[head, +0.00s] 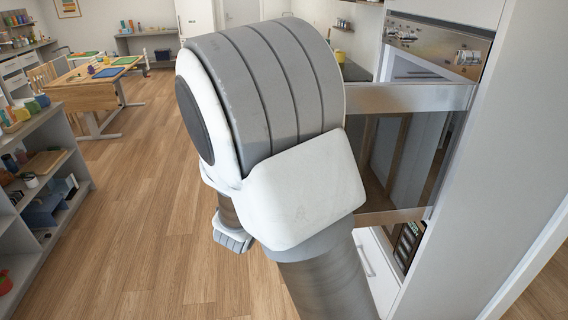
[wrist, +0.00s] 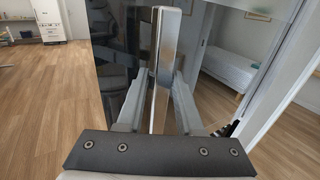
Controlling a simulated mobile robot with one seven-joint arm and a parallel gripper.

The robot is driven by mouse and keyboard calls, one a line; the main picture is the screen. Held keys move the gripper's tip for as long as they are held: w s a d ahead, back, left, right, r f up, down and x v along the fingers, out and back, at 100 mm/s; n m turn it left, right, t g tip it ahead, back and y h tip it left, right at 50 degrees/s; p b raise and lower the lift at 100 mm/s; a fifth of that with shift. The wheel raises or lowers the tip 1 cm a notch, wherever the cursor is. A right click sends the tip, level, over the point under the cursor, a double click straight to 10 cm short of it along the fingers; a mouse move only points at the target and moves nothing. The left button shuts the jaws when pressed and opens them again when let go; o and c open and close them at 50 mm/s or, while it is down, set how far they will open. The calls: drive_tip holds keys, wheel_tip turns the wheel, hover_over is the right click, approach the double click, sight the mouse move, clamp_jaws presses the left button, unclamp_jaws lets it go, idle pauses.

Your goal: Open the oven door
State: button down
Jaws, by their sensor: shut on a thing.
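The oven door (head: 405,150) has a steel frame and dark reflective glass. In the head view it stands out from the oven front, partly open, with its right edge near the cabinet. My arm hides its left part and the handle there. In the wrist view the dark glass door (wrist: 120,70) lies behind a vertical steel handle (wrist: 165,50). My gripper (wrist: 153,85) is shut on this handle, one finger on each side. The oven control panel (head: 436,43) with knobs is above the door.
A drawer front (head: 368,258) is below the door. A shelf unit with objects (head: 40,185) stands at the left, and a wooden table (head: 92,78) is farther back. The wood floor (head: 150,200) between them is clear. The wrist view shows a bed (wrist: 230,68) at the right.

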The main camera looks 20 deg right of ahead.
drive_tip(key=shift+s+d, duration=0.1)
drive_tip(key=shift+d, duration=0.25)
drive_tip(key=c, duration=0.6)
unclamp_jaws()
drive_tip(key=shift+c, duration=0.2)
drive_tip(key=shift+a, duration=0.15)
drive_tip(key=b+v, duration=0.1)
drive_tip(key=v, duration=1.6)
drive_tip(key=shift+b, duration=0.35)
drive_tip(key=shift+s, duration=0.1)
